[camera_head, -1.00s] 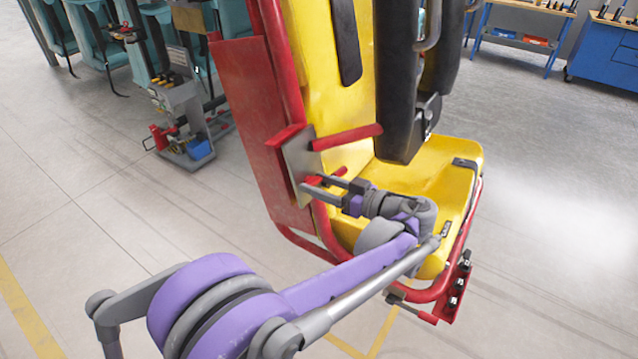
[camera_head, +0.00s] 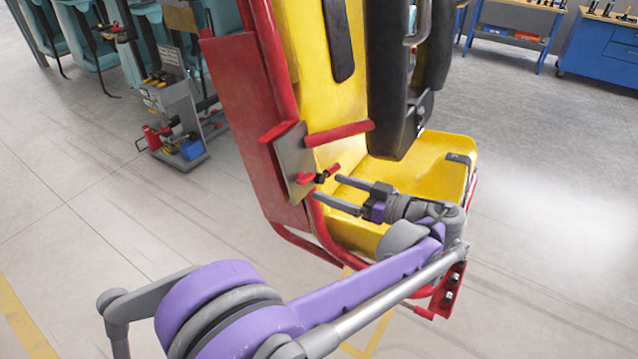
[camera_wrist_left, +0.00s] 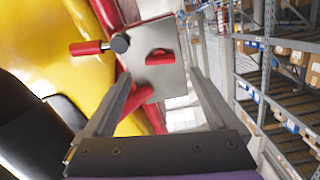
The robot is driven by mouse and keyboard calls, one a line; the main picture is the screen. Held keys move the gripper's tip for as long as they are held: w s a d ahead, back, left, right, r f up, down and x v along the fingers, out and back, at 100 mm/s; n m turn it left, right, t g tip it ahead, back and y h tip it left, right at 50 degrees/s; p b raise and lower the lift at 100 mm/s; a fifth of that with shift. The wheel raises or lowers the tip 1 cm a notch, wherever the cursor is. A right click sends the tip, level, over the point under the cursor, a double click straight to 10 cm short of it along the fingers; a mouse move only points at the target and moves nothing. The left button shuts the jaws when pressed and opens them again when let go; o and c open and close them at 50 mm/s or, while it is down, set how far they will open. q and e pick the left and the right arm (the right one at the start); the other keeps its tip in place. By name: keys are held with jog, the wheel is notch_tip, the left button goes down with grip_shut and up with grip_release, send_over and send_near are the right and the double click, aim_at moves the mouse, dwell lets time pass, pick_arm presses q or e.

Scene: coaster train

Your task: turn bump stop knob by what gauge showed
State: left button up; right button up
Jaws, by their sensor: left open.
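A yellow seat with a red frame (camera_head: 267,60) stands in front of me. On its side is a grey metal plate (camera_head: 294,160) with red bars. A small knob with a dark hub and red handle (camera_head: 327,174) shows beside the plate; in the left wrist view its dark round hub (camera_wrist_left: 120,43) and red handle (camera_wrist_left: 88,47) lie left of a red tab (camera_wrist_left: 160,57) on the plate. My left gripper (camera_head: 327,186) is open and empty, its fingertips just short of the plate and knob. No gauge is recognisable. My right gripper is out of view.
A black padded restraint (camera_head: 392,90) hangs over the yellow seat cushion. A grey tool cart (camera_head: 178,115) stands at left on open floor. A blue workbench (camera_head: 600,50) is far right. Shelving (camera_wrist_left: 270,80) shows in the left wrist view.

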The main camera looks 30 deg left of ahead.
pick_arm(q)
jog(key=d, duration=0.5)
jog(key=shift+s+r, duration=0.25)
jog(key=shift+r, duration=0.05)
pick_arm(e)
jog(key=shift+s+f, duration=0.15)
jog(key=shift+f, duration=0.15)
